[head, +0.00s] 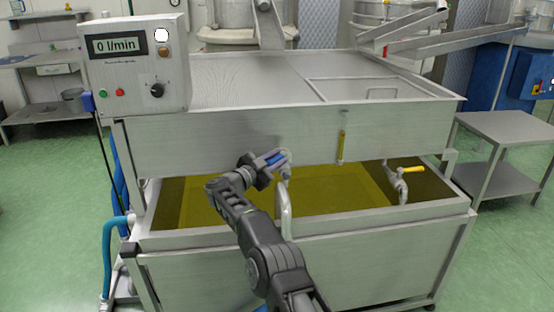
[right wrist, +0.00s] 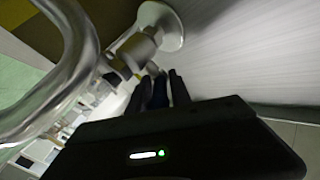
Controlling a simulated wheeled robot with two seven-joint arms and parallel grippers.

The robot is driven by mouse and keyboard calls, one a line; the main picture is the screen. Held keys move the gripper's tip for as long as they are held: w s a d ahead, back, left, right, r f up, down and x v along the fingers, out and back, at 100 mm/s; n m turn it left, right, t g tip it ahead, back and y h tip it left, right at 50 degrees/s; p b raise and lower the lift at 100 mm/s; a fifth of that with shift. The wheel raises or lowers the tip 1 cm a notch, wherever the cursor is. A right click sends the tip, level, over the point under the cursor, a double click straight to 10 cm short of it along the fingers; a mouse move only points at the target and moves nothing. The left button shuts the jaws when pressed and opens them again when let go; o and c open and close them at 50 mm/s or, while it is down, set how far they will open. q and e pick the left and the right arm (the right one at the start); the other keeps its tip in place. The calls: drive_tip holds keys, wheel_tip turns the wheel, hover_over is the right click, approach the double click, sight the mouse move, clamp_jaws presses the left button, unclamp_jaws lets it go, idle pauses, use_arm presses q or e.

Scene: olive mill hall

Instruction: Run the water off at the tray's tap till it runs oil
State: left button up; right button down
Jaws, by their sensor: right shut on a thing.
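The steel tray (head: 230,140) has a tap (head: 284,205) on its front wall, with a curved pipe hanging over the lower tank. The tap's blue lever (head: 275,158) lies between the jaws of my right gripper (head: 272,161), which is shut on it. In the right wrist view the gripper (right wrist: 162,90) reaches the tap's body, and the curved pipe (right wrist: 75,75) passes close at the left. The lever shows only as a dark shape between the fingers there. I see no stream at the pipe. The display (head: 117,45) reads 0 l/min. My left gripper is out of view.
The lower tank (head: 170,240) holds yellow-green liquid. A second tap with a yellow lever (head: 413,169) is at the right, and a yellow sight tube (head: 341,147) is on the tray front. A steel side table (head: 510,128) stands at the right. Green floor is open at the left.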

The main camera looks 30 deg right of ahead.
drive_tip(key=shift+d+r, duration=0.15)
drive_tip(key=c, duration=1.3)
unclamp_jaws()
drive_tip(key=v, duration=0.7)
drive_tip(key=shift+a, duration=0.4)
drive_tip(key=shift+s, duration=0.15)
